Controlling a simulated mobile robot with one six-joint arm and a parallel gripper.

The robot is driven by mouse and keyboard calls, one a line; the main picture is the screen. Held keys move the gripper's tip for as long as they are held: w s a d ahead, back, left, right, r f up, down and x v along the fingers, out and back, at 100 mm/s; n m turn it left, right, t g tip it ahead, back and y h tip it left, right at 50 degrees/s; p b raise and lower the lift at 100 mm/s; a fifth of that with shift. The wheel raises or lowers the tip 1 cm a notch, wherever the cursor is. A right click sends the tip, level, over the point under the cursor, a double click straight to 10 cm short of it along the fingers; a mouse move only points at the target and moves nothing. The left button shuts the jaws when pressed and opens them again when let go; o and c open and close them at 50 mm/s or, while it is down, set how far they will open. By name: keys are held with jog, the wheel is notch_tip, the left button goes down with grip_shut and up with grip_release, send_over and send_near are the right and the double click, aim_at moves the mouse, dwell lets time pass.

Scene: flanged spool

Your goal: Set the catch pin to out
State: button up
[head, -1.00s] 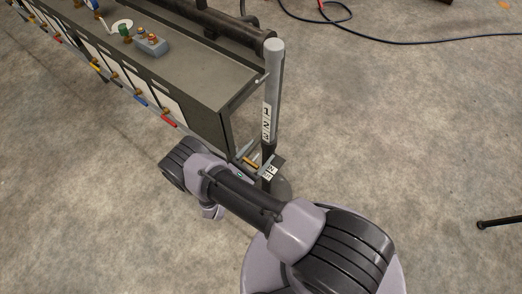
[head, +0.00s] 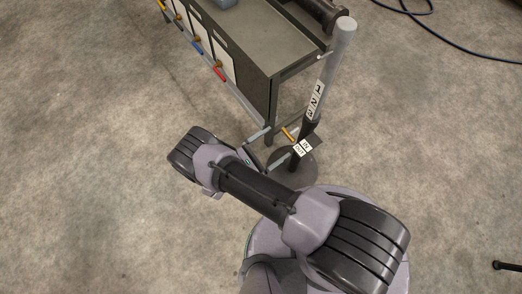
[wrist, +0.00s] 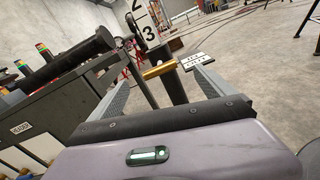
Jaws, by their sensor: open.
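The catch pin (head: 289,134) is a short brass rod on the dark lower part of a grey post (head: 342,45). A small plate with IN and OUT labels (head: 303,147) sits beside it. My gripper (head: 276,144) is open and empty, its two grey fingers pointing toward the post. In the head view the pin is just beyond the fingertips. In the wrist view the brass pin (wrist: 160,70) appears between the open fingers, and the label plate (wrist: 194,62) is at the right fingertip. I cannot tell the pin's setting from the labels.
A dark bench (head: 262,50) with labelled panels and coloured handles stands left of and behind the post. The post has a 1-2-3 scale (head: 316,102) and a round base on the floor. A dark cable (head: 440,35) lies behind.

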jog(key=v, duration=0.6)
jog(key=shift+s+a, duration=0.1)
jog(key=shift+s, duration=0.05)
jog(key=w+d+r+m+g+y, duration=0.25)
jog(key=r+m+g, duration=0.4)
jog(key=r, duration=0.75)
jog(key=w+d+r+m+g+y, duration=0.1)
jog(key=d+r+m+g+y, duration=0.45)
jog(key=r, duration=0.85)
jog(key=s+d+r+m+t+y, duration=0.1)
jog(key=s+r+m+t+y, duration=0.2)
jog(key=r+m, duration=0.4)
jog(key=s+d+r+m+t+y, duration=0.1)
jog(key=s+r+m+t+y, duration=0.3)
jog(key=s+r+m, duration=0.4)
notch_tip(320, 180, up, 3)
jog(key=shift+s+d+f+y, duration=0.15)
jog(key=shift+s+d+y, duration=0.15)
jog(key=shift+y, duration=0.5)
